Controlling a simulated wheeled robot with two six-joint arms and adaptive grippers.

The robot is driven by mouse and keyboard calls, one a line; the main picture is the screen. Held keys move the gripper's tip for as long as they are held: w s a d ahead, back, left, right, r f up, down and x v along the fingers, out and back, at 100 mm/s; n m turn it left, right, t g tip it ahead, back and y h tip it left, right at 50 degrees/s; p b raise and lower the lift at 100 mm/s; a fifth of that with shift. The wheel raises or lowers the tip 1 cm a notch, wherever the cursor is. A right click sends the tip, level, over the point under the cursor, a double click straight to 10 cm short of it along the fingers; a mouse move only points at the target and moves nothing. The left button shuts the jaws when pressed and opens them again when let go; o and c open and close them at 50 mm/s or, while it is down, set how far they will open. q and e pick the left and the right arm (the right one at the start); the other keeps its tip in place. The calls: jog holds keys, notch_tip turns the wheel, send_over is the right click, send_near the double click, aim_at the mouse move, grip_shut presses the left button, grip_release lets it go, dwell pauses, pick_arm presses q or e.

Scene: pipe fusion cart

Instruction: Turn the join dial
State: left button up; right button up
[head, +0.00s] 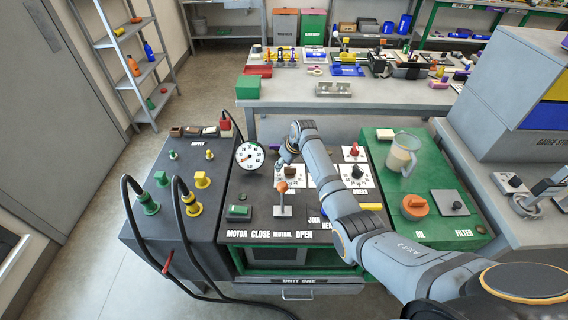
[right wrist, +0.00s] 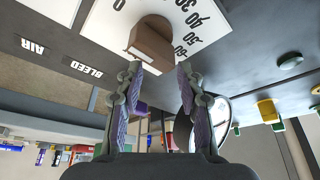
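In the right wrist view a brown knob (right wrist: 150,38) stands on a white dial plate (right wrist: 105,25) with numbers around it. The same brown knob (head: 291,171) shows in the head view on the cart's dark panel. I cannot read the label of this dial; a partly hidden "JOIN" label (head: 314,219) lies lower on the panel. My right gripper (right wrist: 158,72) is open and empty, its fingertips close to the knob, one on each side of its near end. I cannot tell whether they touch. In the head view it (head: 284,160) is largely hidden by its wrist. My left gripper is not in view.
A lever with an orange knob (head: 282,187) stands close in front of the dial. A round gauge (head: 250,156) is on its left. A second dial with a black knob (head: 357,171) and a red knob (head: 353,151) are right of my arm. A jug (head: 402,155) stands on the green top.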

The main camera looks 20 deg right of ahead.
aim_at(286, 167)
jog(key=shift+d, duration=0.1)
jog(key=shift+r, duration=0.2)
notch_tip(286, 167, up, 11)
jog(key=s, duration=0.1)
jog(key=shift+s+f, duration=0.15)
jog(key=shift+s, duration=0.15)
